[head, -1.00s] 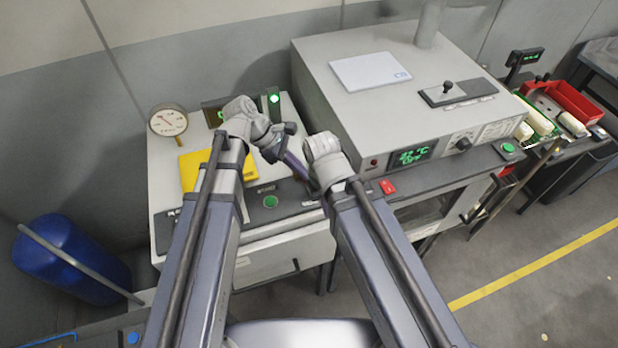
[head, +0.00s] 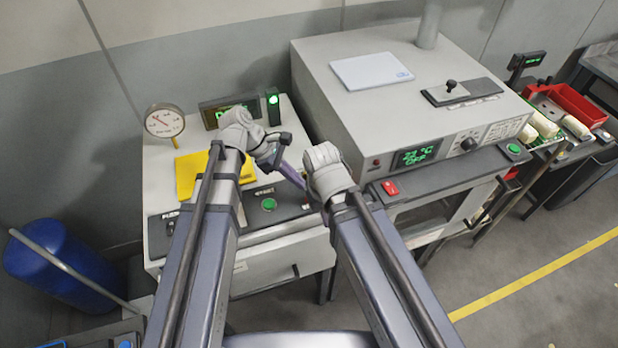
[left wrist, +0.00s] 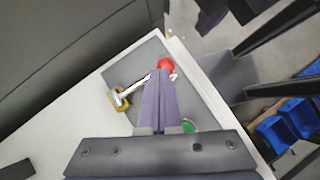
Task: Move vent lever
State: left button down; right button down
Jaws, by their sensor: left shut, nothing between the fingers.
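A lever with a red ball knob (left wrist: 165,63) and a bright metal rod shows in the left wrist view. Its rod runs from a yellow-brown block (left wrist: 119,97) on a grey panel. My left gripper (left wrist: 161,76) is shut and empty, its purple fingers ending right at the red knob. I cannot tell whether they touch it. In the head view my left gripper (head: 295,176) points down at the front panel of the left bench unit, and the lever is mostly hidden there. My right arm covers part of this area; its fingers do not show.
A dial gauge (head: 165,121) and a yellow pad (head: 192,174) are on the left unit. A green button (head: 268,204) sits near the gripper. A grey oven (head: 380,110) with a black-knobbed control (head: 451,87) on top stands right. A blue cylinder (head: 62,262) is far left.

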pick_arm(q)
jog(key=shift+w+a+r, duration=0.2)
jog(key=shift+a+r, duration=0.15)
jog(key=shift+a, duration=0.65)
jog(key=p+v, duration=0.6)
jog(key=v, duration=0.1)
jog(key=shift+a+r, duration=0.25)
jog(key=shift+r, duration=0.05)
